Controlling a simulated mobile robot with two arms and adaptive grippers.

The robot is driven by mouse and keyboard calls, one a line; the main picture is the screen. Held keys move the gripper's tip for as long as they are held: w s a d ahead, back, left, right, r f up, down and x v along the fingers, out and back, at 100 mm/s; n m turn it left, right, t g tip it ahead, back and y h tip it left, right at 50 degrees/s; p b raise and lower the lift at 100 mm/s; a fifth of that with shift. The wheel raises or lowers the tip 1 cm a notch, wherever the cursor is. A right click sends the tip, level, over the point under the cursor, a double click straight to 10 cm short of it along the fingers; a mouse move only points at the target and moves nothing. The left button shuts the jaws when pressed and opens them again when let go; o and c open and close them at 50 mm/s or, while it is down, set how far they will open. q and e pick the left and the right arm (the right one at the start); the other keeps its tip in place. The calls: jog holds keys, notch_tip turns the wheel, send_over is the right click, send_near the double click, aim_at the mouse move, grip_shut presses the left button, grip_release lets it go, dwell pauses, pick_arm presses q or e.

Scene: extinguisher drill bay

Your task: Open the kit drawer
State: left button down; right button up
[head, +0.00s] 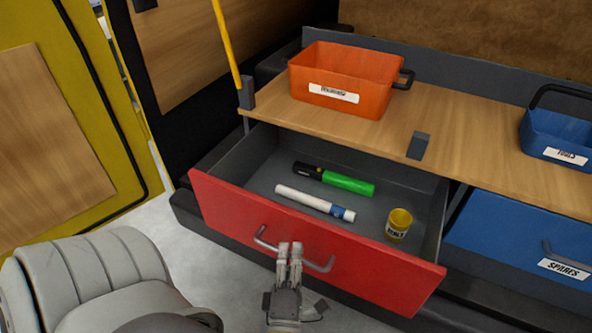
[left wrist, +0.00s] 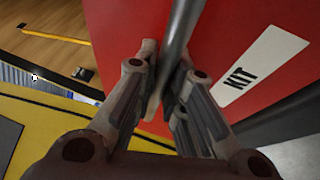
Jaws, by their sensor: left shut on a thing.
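The red-fronted kit drawer (head: 225,203) is pulled well out below the wooden counter, and its grey inside shows. Its grey bar handle (head: 322,267) is on the front. My left gripper (head: 290,250) is shut on the handle. In the left wrist view, the handle bar (left wrist: 180,35) runs between the fingers (left wrist: 165,85), with the red front and a white KIT label (left wrist: 262,65) behind. Inside the drawer lie a green and black torch (head: 347,182) and a white tube with a blue band (head: 305,200); a yellow jar (head: 398,225) stands at the right. My right gripper is not in view.
An orange basket (head: 350,75) and a blue basket (head: 550,133) stand on the wooden counter (head: 455,125). A shut blue SPARES drawer (head: 500,235) is to the right. A yellow pole (head: 226,45) rises at the counter's left corner. A yellow-framed panel (head: 105,120) stands at the left.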

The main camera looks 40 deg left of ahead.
pick_arm(q)
jog(key=shift+s, duration=0.1)
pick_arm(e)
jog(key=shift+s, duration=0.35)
pick_arm(q)
jog(key=c, duration=1.8)
grip_release()
jog(key=shift+o, duration=0.2)
jog(key=v, duration=1.2)
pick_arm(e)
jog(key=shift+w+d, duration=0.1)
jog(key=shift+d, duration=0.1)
